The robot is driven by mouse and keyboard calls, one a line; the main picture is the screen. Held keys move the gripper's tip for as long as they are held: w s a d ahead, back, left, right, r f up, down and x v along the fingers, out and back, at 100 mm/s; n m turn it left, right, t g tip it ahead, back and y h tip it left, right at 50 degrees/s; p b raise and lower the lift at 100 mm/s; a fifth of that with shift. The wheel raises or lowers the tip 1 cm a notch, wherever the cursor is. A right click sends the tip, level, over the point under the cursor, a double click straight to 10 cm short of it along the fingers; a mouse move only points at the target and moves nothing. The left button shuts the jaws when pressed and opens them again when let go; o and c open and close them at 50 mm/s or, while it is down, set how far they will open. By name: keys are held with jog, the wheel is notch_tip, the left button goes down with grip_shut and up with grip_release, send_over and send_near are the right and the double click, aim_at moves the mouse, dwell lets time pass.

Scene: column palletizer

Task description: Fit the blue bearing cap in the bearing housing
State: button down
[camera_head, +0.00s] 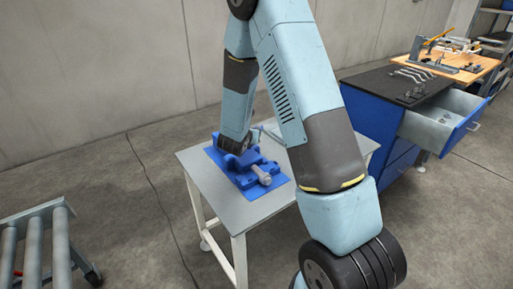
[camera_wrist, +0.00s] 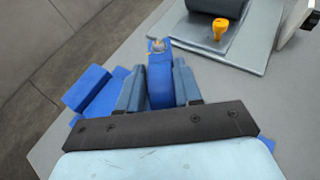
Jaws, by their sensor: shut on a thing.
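My gripper (camera_wrist: 160,68) is shut on a blue part, taken to be the blue bearing cap (camera_wrist: 160,88), which stands between the two fingers in the wrist view. A small metallic and brownish detail shows at its far end. In the head view my gripper (camera_head: 236,146) is low over the table at the blue parts. A blue block-shaped part, likely the bearing housing (camera_head: 246,178), lies there with a grey cylindrical end (camera_head: 264,178). A blue block (camera_wrist: 88,90) also shows left of the fingers in the wrist view. Whether the cap touches the housing is hidden.
The parts lie on a blue mat (camera_head: 256,191) on a grey table (camera_head: 205,180). A grey plate with an orange knob (camera_wrist: 220,29) is beyond the gripper. A blue cabinet (camera_head: 372,115) with an open drawer (camera_head: 440,122) stands right, a roller conveyor (camera_head: 35,245) lower left.

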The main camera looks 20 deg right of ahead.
aim_at(256, 171)
jog(key=s+a+m+g+h, duration=0.2)
jog(key=s+m+g+h, duration=0.4)
jog(key=s, duration=0.4)
jog(key=shift+m+g+y, duration=0.4)
jog(key=shift+m+g, duration=0.1)
jog(key=shift+m, duration=0.2)
jog(key=shift+s+d+f, duration=0.1)
jog(key=shift+f, duration=1.65)
jog(key=shift+s+d+f, duration=0.1)
jog(key=shift+f, duration=1.65)
jog(key=shift+a+r, duration=0.1)
jog(key=shift+a, duration=0.1)
jog(key=shift+f, duration=0.55)
jog(key=c, duration=0.7)
grip_release()
jog(key=v, duration=1.3)
jog(key=shift+s+a+r, duration=0.15)
jog(key=shift+s+a, duration=0.05)
jog(key=shift+a, duration=0.15)
